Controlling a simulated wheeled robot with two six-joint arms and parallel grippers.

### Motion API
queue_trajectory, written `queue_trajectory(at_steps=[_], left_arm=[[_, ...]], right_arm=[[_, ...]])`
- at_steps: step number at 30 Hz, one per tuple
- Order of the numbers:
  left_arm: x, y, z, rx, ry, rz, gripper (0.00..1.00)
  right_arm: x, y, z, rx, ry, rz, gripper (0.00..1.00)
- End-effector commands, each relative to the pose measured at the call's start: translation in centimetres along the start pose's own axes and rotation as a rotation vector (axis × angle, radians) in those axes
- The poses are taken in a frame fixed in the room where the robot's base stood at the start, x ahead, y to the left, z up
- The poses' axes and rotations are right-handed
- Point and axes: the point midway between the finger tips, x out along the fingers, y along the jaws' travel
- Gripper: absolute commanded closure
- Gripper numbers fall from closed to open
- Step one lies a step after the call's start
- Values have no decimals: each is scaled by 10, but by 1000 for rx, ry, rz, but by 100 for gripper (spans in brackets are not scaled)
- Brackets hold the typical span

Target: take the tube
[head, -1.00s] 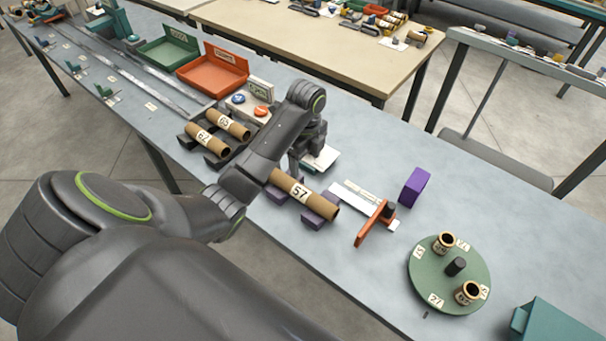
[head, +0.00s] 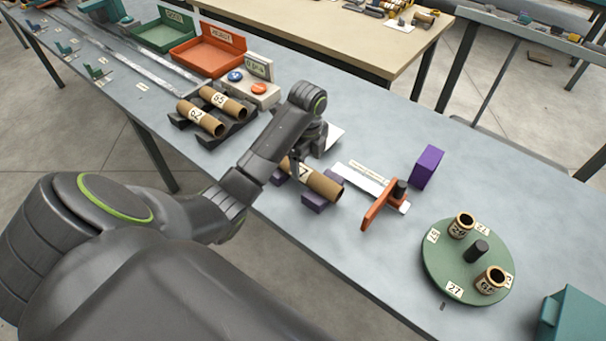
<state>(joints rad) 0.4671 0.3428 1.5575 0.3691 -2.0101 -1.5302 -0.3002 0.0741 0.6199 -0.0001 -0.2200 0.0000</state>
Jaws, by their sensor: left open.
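A brown cardboard tube (head: 325,187) with a white number label, partly covered now, lies on two purple cradle blocks (head: 315,203) near the table's front edge. My left gripper (head: 297,168) is open, pointing down at the tube's left part and hiding some of its label. I cannot tell whether the fingers are around the tube or just behind it. Two more labelled tubes, one in front (head: 200,118) and one behind (head: 222,101), lie in a dark rack (head: 240,128) to the left. My right gripper is not in view.
An orange-red stop with a white scale (head: 378,205) stands right of the tube, near a purple block (head: 427,167). A green turntable (head: 440,268) holds two upright short tubes. Orange (head: 205,57) and green (head: 160,36) trays and a button box (head: 250,92) are back left.

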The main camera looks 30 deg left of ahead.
Motion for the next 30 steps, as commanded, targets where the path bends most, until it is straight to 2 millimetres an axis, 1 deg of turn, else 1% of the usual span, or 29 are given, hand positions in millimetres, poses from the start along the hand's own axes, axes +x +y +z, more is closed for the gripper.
queue_trajectory(at_steps=[5, 8, 11, 13, 16, 24, 26, 30], left_arm=[[11, -1, 1, 0, -1, 0, 30], [22, -2, 4, -1, -1, 0, 30], [31, -3, 6, -1, 1, 4, 30], [42, -4, 6, -1, 1, 4, 30], [51, -4, 6, 1, 1, 2, 30], [54, -4, 6, 1, 0, -1, 30], [54, -4, 6, 1, 0, 0, 36], [54, -4, 6, 1, 0, 0, 54]], right_arm=[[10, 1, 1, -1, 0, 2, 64], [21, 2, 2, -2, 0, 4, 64], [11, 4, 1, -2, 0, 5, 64], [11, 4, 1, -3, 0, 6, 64], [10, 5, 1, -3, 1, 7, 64], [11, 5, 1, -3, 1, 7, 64], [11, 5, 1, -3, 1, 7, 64], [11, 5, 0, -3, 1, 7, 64]])
